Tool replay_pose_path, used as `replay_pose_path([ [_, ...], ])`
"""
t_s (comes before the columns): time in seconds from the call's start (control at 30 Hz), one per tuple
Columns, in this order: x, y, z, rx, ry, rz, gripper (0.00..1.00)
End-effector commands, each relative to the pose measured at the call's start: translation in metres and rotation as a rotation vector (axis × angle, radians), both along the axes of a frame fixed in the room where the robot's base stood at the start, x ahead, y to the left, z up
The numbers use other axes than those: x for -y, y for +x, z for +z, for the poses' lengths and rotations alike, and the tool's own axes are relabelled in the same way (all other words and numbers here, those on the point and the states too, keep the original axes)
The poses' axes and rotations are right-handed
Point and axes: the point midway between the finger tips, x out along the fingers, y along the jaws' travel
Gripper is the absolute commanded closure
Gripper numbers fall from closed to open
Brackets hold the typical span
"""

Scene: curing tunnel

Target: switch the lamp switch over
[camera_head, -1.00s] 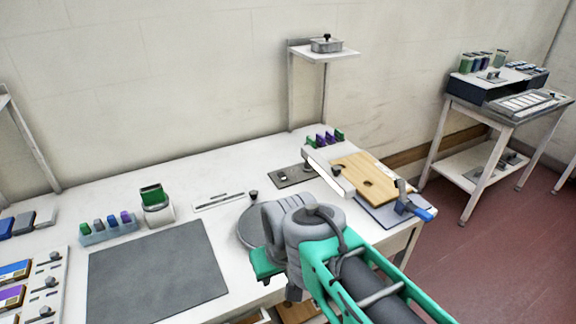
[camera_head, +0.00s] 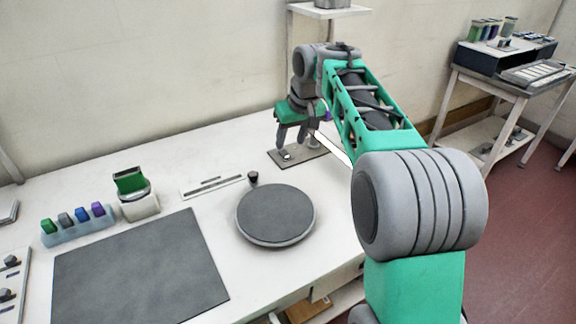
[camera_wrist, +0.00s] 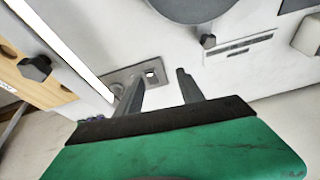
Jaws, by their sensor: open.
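The lamp's grey base plate (camera_head: 304,157) lies on the bench towards the wall, with the small lamp switch (camera_head: 285,155) near its left end. In the wrist view the base plate (camera_wrist: 126,76) shows beyond the fingers, with the switch (camera_wrist: 151,74) as a small light square on it. Which way the switch is set is too small to tell. The lamp's bright bar (camera_wrist: 62,48) runs along the left of that view. My gripper (camera_head: 291,140) is open and empty, pointing down over the switch end of the plate. The switch shows between its fingers (camera_wrist: 160,80), apparently untouched.
A round grey turntable (camera_head: 275,214) and a dark mat (camera_head: 138,268) lie in front. A wooden board (camera_wrist: 22,78) is close beside the lamp bar. A raised shelf (camera_head: 325,10) stands behind my arm.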

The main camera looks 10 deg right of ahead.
Motion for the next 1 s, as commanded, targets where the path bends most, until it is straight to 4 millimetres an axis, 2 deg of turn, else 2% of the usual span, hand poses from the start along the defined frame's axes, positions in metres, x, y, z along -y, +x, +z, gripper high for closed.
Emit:
replay_pose_path([
  [0.03,0.006,0.025,-0.024,0.006,-0.004,0.019,0.55],
  [0.1,0.012,0.048,-0.033,0.017,-0.012,0.044,0.55],
  [0.2,0.017,0.066,-0.041,0.025,-0.020,0.066,0.55],
  [0.37,0.017,0.075,-0.051,0.028,-0.024,0.075,0.55],
  [0.6,0.011,0.092,-0.093,0.029,-0.024,0.075,0.55],
  [0.7,0.010,0.097,-0.105,0.029,-0.024,0.074,0.55],
  [1.0,0.009,0.100,-0.110,0.031,-0.024,0.073,0.55],
])
